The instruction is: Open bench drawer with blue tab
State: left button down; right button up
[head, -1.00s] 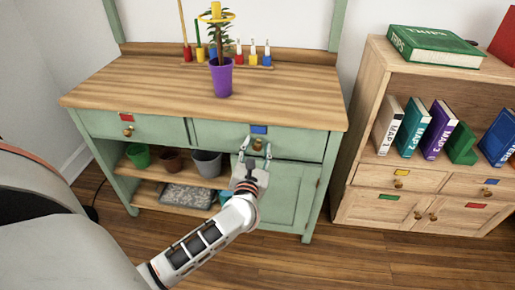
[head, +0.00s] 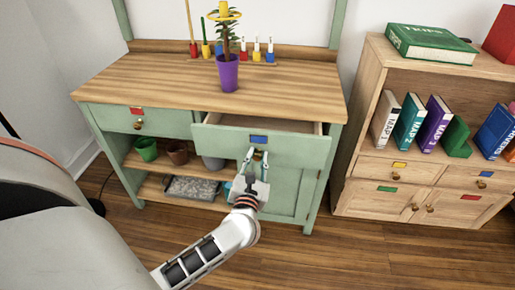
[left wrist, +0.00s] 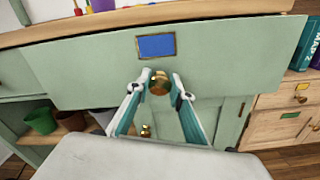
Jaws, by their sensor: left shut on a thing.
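The green bench drawer (head: 292,147) with the blue tab (head: 259,140) stands partly pulled out under the wooden top. A strip of its open inside shows in the head view. My left gripper (head: 257,153) is at the drawer front, just below the blue tab. In the left wrist view the blue tab (left wrist: 156,46) sits above a round brass knob (left wrist: 159,83). The left gripper's fingertips (left wrist: 160,80) are on either side of the knob and shut on it. My right gripper is not in view.
The drawer with the red tab (head: 137,111) is shut at the left. A purple plant pot (head: 228,74) stands on the bench top (head: 180,80). Green, brown and grey pots sit on the shelf below. A wooden bookcase (head: 360,130) stands close at the right.

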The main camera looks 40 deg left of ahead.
pick_arm(q)
jog(key=v, duration=1.9)
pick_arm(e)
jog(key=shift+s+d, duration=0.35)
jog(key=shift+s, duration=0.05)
pick_arm(q)
jog(key=shift+d+f, duration=0.1)
jog(key=shift+d, duration=0.05)
jog(key=c, duration=1.8)
grip_release()
jog(key=shift+o, duration=0.2)
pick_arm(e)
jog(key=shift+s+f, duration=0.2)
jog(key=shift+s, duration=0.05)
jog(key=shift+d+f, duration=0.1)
pick_arm(q)
jog(key=v, duration=1.2)
